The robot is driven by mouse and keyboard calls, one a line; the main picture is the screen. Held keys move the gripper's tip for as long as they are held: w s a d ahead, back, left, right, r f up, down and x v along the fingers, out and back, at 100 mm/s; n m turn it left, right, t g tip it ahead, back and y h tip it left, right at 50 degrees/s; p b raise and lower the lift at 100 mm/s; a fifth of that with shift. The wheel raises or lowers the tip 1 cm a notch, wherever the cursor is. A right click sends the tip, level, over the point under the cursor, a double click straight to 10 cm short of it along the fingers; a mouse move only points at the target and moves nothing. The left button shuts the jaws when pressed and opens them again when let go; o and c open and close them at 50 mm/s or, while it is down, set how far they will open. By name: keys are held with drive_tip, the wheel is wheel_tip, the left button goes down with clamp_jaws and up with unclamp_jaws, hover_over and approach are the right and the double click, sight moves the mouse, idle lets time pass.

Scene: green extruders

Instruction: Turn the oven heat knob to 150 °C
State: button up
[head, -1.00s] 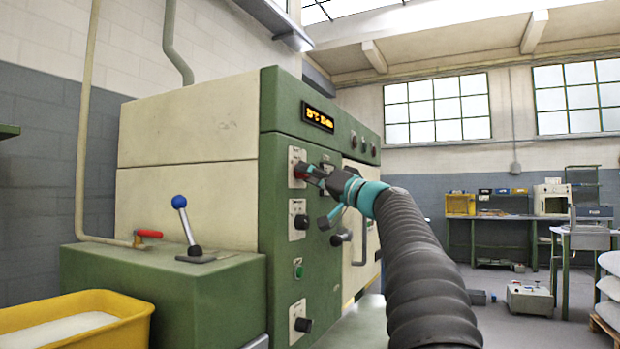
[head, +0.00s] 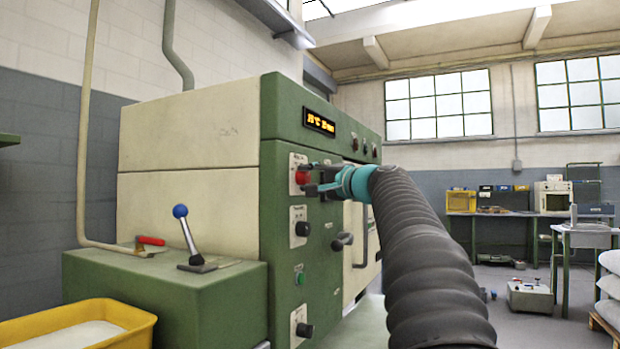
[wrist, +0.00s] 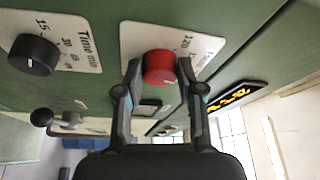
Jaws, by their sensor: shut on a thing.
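The oven heat knob is red (head: 302,177) and sits on a white dial plate at the top of the green control panel. In the wrist view the red knob (wrist: 159,67) stands between my two fingers, and part of the dial's printed numbers shows beside it. My gripper (head: 308,179) reaches the panel from the right and is shut on the red knob; it also shows in the wrist view (wrist: 158,80). The fingers hide part of the dial scale, so the knob's setting cannot be read. The orange display (head: 319,123) above is too blurred to read surely.
A black time knob (head: 302,228) is below the red one, with a green button (head: 299,279) and another black knob (head: 303,329) lower down. A black handle (head: 342,241) sticks out to the right. A blue-tipped lever (head: 187,236) stands at the left.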

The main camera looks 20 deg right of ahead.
drive_tip(key=shift+m, duration=0.4)
drive_tip(key=o, duration=1.1)
drive_tip(key=shift+o, duration=0.2)
drive_tip(key=r+v, duration=0.1)
drive_tip(key=v, duration=1.1)
drive_tip(key=shift+f, duration=0.3)
